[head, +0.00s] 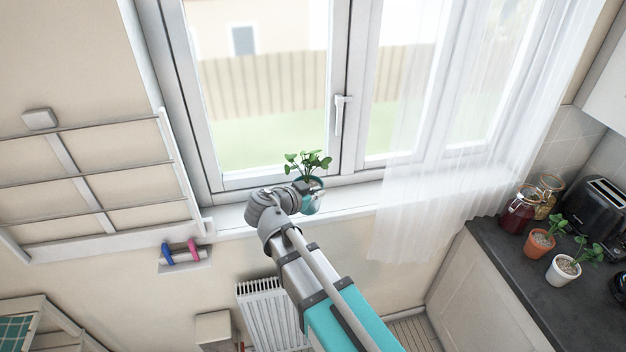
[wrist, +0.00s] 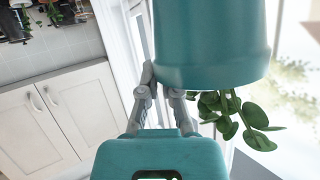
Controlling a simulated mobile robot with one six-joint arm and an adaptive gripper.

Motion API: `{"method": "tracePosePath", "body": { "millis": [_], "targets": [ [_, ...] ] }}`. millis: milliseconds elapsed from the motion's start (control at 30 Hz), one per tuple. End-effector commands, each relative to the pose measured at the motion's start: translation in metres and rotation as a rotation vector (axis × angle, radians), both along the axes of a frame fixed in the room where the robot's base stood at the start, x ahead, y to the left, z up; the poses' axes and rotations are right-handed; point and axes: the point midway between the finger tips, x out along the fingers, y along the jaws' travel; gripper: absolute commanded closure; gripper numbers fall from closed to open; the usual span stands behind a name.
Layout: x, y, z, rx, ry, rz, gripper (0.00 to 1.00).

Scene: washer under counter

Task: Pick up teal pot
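The teal pot (head: 310,183) with a green leafy plant is at the windowsill (head: 350,200) in the head view, partly hidden behind my gripper (head: 306,197). The plant points up. In the wrist view the teal pot (wrist: 210,40) fills the top middle, close to the camera, with its leaves hanging downward in the picture. My gripper (wrist: 160,82) shows below and left of it there. One grey finger is beside the pot's left edge; the other runs behind its rim, tip hidden. I cannot tell whether the fingers touch the pot or how wide they are.
The window frame (head: 340,145) and handle are just behind the pot. A sheer curtain (head: 425,190) hangs to the right. A wall rack (head: 95,180) is at the left, and a radiator (head: 272,315) is below. The dark counter (head: 535,285) at right holds pots, jars and a toaster.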

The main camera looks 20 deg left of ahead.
Motion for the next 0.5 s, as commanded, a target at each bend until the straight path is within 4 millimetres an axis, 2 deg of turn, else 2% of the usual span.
{"method": "tracePosePath", "body": {
  "millis": [33, 200, 500],
  "targets": [
    [-0.007, -0.004, 0.006, 0.000, -0.001, 0.001, 1.00],
    [-0.019, -0.009, 0.011, 0.001, -0.002, 0.000, 1.00],
    [-0.023, -0.010, 0.012, 0.000, -0.001, -0.001, 1.00]
  ]
}}
